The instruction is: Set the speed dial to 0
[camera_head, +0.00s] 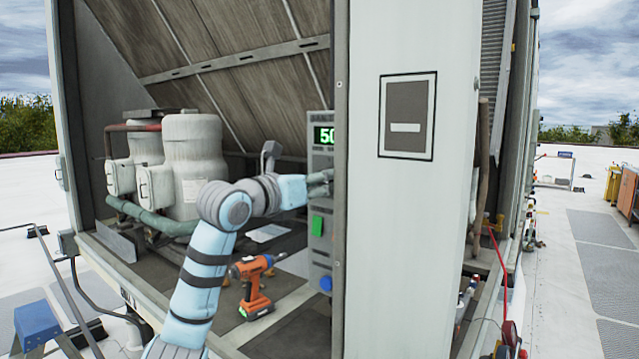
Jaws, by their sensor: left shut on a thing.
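A grey control panel (320,255) stands inside the cooler unit, partly covered by the cabinet's front post. Its green display (323,135) shows "5" and part of another digit, cut off by the post. My left arm reaches up from the bottom, and its gripper (322,180) is at the panel below the display. The left gripper is shut on what appears to be the speed dial, which the fingers and post hide. A green button (317,226) and a blue knob (326,284) sit lower on the panel. My right gripper is not in view.
The wide light post (410,240) stands right beside the left gripper. Pale tanks (193,155) with pipes are at the left. An orange drill (255,290) stands on the cabinet floor. A blue stool (38,325) is at the lower left.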

